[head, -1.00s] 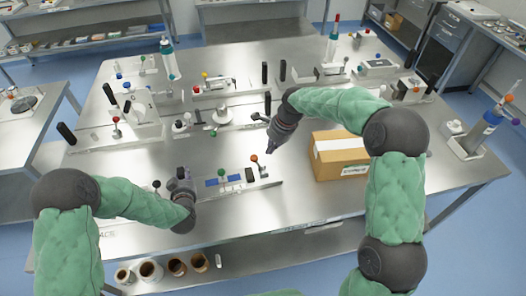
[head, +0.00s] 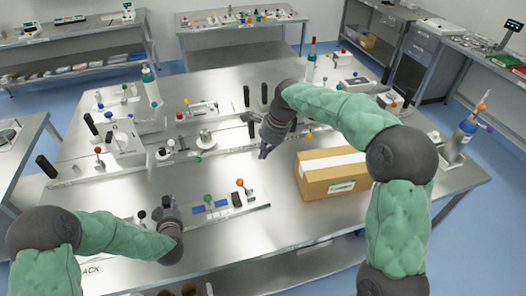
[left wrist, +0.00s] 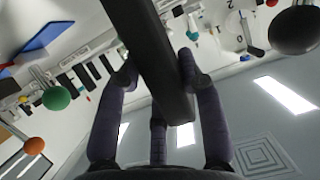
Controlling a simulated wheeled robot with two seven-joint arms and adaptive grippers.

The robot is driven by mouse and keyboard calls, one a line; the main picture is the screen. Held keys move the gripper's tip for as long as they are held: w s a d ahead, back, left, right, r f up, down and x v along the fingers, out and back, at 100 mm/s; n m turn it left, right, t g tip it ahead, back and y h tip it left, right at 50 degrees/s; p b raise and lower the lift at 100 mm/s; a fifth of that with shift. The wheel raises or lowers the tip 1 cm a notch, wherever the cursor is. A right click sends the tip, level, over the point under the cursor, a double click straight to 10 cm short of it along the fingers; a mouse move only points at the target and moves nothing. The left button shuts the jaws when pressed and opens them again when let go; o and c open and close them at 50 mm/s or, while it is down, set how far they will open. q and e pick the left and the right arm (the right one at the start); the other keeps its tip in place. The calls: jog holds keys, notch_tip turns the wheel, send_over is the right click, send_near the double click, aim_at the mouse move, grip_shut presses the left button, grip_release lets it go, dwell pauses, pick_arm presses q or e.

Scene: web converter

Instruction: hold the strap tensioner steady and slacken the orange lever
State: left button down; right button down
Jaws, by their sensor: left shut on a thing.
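The strap tensioner (head: 222,213) is a low metal fixture at the front middle of the table, with blue parts, a green knob (head: 208,199) and a black block. Its orange lever (head: 239,183), an orange ball on a stem, stands tilted at the right end. In the left wrist view the orange ball (left wrist: 34,146) and green knob (left wrist: 56,98) show at left. My left gripper (head: 171,205) is at the tensioner's left end, shut on a black upright handle (left wrist: 160,60). My right gripper (head: 266,150) hangs above and behind the orange lever, apart from it; its finger opening is unclear.
A cardboard box (head: 333,187) stands right of the tensioner, below my right forearm. A black-knobbed lever (head: 141,214) stands left of my left gripper. Several fixtures with knobs and handles line the back (head: 205,139).

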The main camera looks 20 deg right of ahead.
pick_arm(q)
jog(key=shift+s+d+f, duration=0.1)
jog(key=shift+s+f, duration=0.2)
jog(key=shift+f, duration=0.05)
dwell(0.5)
jog(key=c, duration=0.9)
grip_release()
jog(key=shift+o, duration=0.9)
jog(key=shift+w+r, duration=0.2)
jog(key=shift+r, duration=0.05)
jog(key=shift+r, duration=0.1)
jog(key=v, duration=1.2)
